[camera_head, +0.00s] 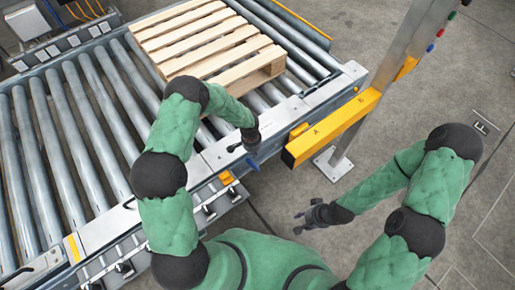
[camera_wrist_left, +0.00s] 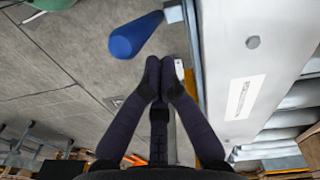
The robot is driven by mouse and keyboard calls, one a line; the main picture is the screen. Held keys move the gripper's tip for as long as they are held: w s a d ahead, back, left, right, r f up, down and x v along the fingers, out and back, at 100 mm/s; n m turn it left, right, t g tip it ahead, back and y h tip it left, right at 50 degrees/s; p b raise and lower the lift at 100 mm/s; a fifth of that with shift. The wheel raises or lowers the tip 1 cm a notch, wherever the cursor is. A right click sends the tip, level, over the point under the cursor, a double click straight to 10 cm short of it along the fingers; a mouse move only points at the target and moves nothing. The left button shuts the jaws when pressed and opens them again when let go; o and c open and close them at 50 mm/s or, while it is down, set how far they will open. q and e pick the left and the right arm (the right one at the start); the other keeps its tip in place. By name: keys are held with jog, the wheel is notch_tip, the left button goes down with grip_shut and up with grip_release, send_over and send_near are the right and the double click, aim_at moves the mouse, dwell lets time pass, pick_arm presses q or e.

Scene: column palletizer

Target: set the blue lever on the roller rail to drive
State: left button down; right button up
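The blue lever (camera_head: 252,163) sticks out from the near side of the roller rail (camera_head: 215,155), by its right part. In the left wrist view the lever is a rounded blue handle (camera_wrist_left: 135,36) beside the pale rail face (camera_wrist_left: 255,95). My left gripper (camera_head: 250,140) is at the rail edge, just by the lever in the head view. In the wrist view its fingertips (camera_wrist_left: 161,66) are together, with nothing seen between them. The lever lies beyond and left of the tips, apart from them in the picture. My right gripper (camera_head: 299,221) is open and empty over the floor.
A wooden pallet (camera_head: 205,45) rests on the rollers (camera_head: 85,120). A yellow beam (camera_head: 332,128) marked with letters and a grey post (camera_head: 400,50) stand right of the lever. An orange piece (camera_head: 227,177) sits on the rail side. The floor (camera_head: 310,185) below is clear.

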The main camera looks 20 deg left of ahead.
pick_arm(q)
jog(key=shift+s+a, duration=0.1)
jog(key=shift+s, duration=0.05)
jog(key=s+a+b, duration=0.1)
jog(key=s+a+f, duration=0.1)
jog(key=s, duration=0.1)
jog(key=shift+s+a+f+b, duration=0.1)
jog(key=shift+s+a+b, duration=0.15)
jog(key=shift+a+b, duration=0.1)
pick_arm(e)
jog(key=shift+f, duration=0.9)
